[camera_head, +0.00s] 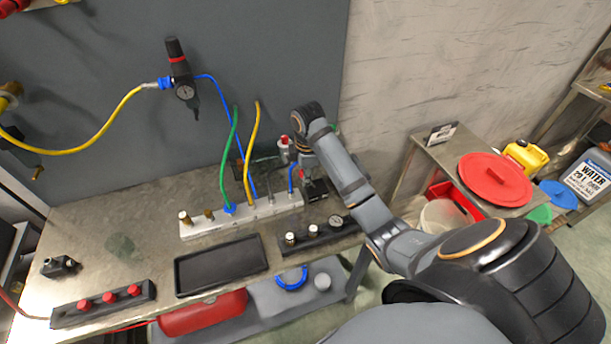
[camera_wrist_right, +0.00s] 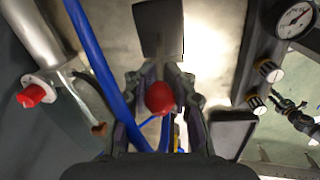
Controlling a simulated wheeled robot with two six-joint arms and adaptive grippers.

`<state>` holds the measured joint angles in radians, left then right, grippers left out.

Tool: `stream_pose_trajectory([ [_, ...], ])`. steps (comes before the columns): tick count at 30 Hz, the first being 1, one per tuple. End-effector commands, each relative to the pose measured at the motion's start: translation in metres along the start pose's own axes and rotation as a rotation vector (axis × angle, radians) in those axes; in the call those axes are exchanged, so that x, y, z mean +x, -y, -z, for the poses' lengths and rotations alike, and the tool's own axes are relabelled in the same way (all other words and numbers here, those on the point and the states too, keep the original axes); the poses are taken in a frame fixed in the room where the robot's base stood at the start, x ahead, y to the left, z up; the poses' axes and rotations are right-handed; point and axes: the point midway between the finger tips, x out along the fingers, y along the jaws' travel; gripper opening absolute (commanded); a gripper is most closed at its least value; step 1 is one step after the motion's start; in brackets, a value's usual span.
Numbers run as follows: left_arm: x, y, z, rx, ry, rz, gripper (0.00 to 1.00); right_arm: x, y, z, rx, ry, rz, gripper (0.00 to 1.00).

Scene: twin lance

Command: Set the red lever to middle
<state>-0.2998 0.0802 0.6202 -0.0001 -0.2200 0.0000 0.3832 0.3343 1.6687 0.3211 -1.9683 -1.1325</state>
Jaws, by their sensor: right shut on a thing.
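My right gripper (camera_head: 312,184) is over the back right part of the workbench, reached in from the right. In the right wrist view, my right gripper (camera_wrist_right: 162,74) has its two fingers closed around the red ball knob of the red lever (camera_wrist_right: 160,98). In the head view the arm and gripper hide this lever, so its angle cannot be told. My left gripper is in neither view.
A silver cylinder with a red tip (camera_head: 284,142) stands just left of my gripper. Blue, green and yellow hoses rise from the pale manifold block (camera_head: 240,216). A gauge panel (camera_head: 312,236) and an empty black tray (camera_head: 220,266) lie in front.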

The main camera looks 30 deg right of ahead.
Motion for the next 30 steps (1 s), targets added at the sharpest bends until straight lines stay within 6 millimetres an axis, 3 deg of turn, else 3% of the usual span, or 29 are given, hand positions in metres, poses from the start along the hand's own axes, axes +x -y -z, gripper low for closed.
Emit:
stream_pose_trajectory([
  [6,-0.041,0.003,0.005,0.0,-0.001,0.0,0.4,-0.012,-0.002,-0.015,0.013,-0.138,0.031,0.0],
  [9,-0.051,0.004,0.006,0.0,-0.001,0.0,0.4,-0.011,-0.003,-0.021,0.021,-0.221,0.047,0.0],
  [15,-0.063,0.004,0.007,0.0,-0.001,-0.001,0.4,-0.01,-0.006,-0.032,0.03,-0.31,0.058,0.0],
  [25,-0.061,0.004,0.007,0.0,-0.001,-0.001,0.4,-0.007,-0.007,-0.035,0.028,-0.305,0.055,0.0],
  [26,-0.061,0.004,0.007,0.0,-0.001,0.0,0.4,-0.007,-0.007,-0.035,0.028,-0.304,0.055,0.26],
  [30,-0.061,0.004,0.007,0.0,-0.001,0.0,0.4,-0.007,-0.007,-0.034,0.027,-0.307,0.055,0.45],
])
